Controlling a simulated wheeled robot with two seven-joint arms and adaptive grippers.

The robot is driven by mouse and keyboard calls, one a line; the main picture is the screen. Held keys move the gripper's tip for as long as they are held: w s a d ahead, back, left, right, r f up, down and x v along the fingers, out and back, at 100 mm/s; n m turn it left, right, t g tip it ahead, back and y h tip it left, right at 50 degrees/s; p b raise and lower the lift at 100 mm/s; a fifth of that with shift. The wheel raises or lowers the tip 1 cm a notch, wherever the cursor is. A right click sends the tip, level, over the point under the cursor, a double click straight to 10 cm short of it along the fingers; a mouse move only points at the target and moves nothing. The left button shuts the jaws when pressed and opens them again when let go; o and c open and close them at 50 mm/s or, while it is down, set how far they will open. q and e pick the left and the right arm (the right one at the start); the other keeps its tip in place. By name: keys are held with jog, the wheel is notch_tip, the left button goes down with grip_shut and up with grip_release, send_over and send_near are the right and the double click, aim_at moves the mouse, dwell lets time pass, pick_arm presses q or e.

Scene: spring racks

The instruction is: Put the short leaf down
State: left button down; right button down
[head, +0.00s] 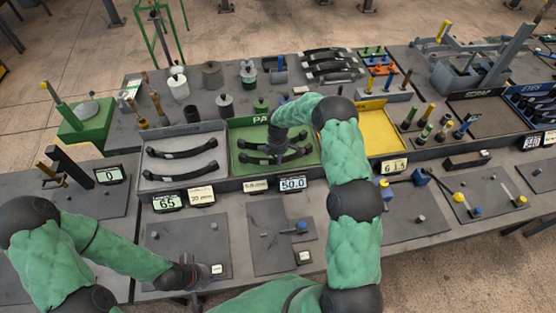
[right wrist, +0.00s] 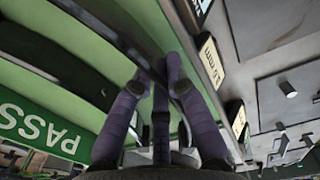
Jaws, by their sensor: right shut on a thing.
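The leaf in my right gripper (head: 281,155) is a dark, gently curved bar (head: 300,153), just over or in the green PASS tray (head: 236,133); I cannot tell if it touches the floor. In the right wrist view the fingers (right wrist: 158,80) close around the dark bar (right wrist: 126,38). Another dark leaf (right wrist: 62,72) lies beside it in the tray. My arm hides part of the tray in the head view. My left gripper (head: 200,280) hangs low over the front left of the bench; its fingers are too small to read.
A grey tray (head: 146,183) left of the green one holds two dark curved leaves. A yellow tray (head: 383,128) stands to the right. A display reading 50.0 (head: 293,184) sits in front. Weights and cylinders (head: 212,75) crowd the bench behind.

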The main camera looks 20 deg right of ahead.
jog(key=shift+w+f, duration=0.15)
jog(key=shift+f, duration=0.5)
jog(key=shift+f, duration=0.15)
jog(key=c, duration=1.2)
grip_release()
